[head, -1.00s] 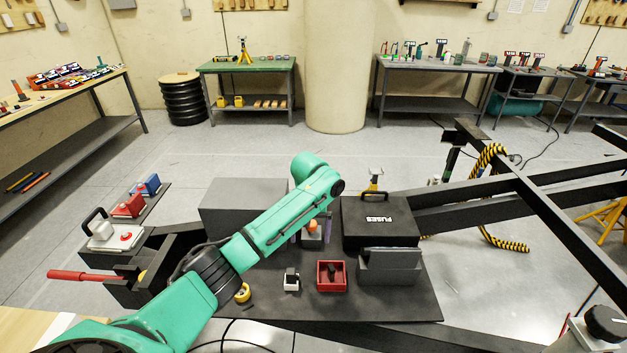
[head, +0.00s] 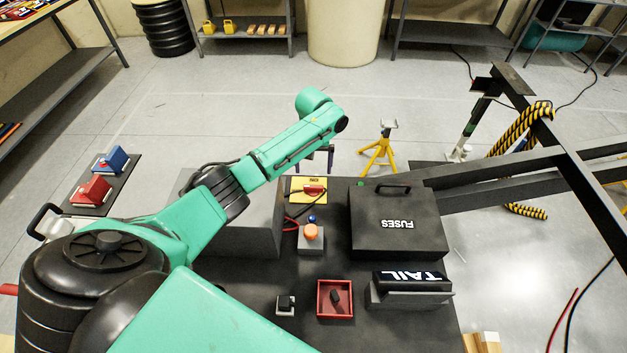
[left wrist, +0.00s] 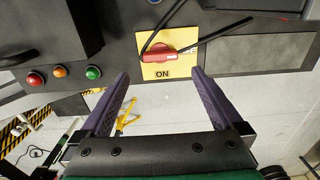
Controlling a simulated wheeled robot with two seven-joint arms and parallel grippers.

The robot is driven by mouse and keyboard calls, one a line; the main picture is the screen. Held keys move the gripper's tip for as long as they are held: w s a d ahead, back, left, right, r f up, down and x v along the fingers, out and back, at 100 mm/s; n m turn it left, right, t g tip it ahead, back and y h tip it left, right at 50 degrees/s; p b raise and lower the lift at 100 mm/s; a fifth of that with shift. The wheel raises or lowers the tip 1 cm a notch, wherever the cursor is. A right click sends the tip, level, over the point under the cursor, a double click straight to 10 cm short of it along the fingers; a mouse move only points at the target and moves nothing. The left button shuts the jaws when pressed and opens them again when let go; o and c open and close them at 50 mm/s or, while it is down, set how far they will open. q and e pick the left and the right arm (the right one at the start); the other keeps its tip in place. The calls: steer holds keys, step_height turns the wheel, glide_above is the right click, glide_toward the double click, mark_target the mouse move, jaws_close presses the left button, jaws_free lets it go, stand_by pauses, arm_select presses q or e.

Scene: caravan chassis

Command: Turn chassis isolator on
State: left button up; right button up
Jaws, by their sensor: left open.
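The chassis isolator is a yellow plate (head: 300,197) with a red handle (head: 314,189), left of the FUSES box in the head view. In the left wrist view the red handle (left wrist: 157,55) lies crosswise on the yellow plate (left wrist: 160,70). "ON" is printed below it, and other lettering is partly hidden by the handle. Dark cables cross the plate's upper part. My left gripper (head: 316,158) is just beyond the plate in the head view. In the left wrist view its purple fingers (left wrist: 160,76) are spread, with nothing between them, pointing towards the handle. My right gripper is not in view.
The black FUSES box (head: 398,222) stands right of the isolator. An orange button (head: 311,232), a red tray (head: 335,299) and a TAIL block (head: 410,289) are nearer. A grey box (head: 232,225) is at left. Red, amber and green lamps (left wrist: 61,72) are left of the plate.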

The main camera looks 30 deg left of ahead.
mark_target(313, 186)
arm_select(q)
steer(key=f, duration=0.6)
steer(key=f+b, duration=0.1)
steer(key=f, duration=0.2)
steer(key=shift+w+a+f, duration=0.1)
steer(key=shift+w+a, duration=0.05)
steer(key=shift+w, duration=0.15)
steer(key=shift+s+f, duration=0.1)
steer(key=shift+f, duration=0.3)
steer(key=shift+r, duration=0.1)
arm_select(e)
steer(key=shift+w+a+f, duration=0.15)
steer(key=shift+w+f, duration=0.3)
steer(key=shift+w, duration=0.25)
arm_select(q)
steer(key=shift+s, duration=0.1)
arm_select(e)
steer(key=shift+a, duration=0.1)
arm_select(q)
steer(key=c, duration=1.2)
steer(key=shift+o, duration=0.2)
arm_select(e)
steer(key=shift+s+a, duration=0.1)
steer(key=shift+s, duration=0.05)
